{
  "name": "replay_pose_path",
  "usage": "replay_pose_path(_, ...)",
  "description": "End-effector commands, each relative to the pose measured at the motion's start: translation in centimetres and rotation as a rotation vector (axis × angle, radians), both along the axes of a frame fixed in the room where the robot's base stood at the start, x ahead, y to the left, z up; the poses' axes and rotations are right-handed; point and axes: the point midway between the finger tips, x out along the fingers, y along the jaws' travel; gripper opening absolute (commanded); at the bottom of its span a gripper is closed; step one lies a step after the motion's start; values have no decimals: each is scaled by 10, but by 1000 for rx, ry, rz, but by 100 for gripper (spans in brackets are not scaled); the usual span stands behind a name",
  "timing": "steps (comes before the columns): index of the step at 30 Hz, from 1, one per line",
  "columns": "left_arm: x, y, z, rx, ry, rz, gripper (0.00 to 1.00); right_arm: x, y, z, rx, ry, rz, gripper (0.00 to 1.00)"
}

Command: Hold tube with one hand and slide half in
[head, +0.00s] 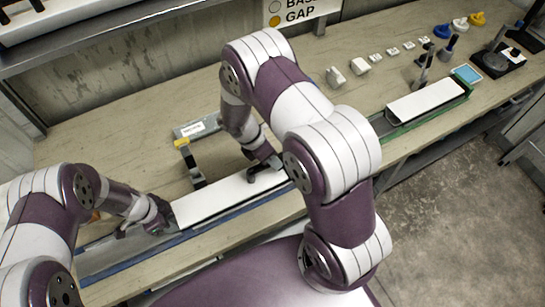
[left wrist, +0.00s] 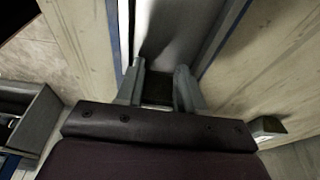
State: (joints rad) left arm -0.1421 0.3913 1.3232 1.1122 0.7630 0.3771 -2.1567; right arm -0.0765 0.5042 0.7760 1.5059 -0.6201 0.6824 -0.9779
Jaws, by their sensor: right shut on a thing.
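A long white half-tube (head: 222,200) lies in a blue-edged tray (head: 208,228) along the front of the bench. My right gripper (head: 258,174) is shut on it near its right end, where my right arm hides part of it. My left gripper (head: 160,214) is at its left end. In the left wrist view my left gripper (left wrist: 159,68) has its fingers apart, with a dark gap between them and the shaded half-tube (left wrist: 182,30) just beyond. Another white half-tube (head: 425,101) lies in a green tray (head: 395,133) at the right.
A grey block with a yellow end (head: 197,127) and a dark bracket (head: 192,165) sit behind the near tube. Several small white blocks (head: 360,66) line the back. The bench's back left (head: 100,125) is clear.

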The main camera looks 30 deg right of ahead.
Motion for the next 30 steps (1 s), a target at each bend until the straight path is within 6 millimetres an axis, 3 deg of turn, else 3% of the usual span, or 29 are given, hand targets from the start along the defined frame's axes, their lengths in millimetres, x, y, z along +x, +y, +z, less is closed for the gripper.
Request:
replay_pose_path(16,1,30,3,0,-1,-1,37,0,0,-1,1,0,0,0)
replay_pose_path(30,1,30,65,0,-2,-1,37,0,0,-1,1,0,0,0)
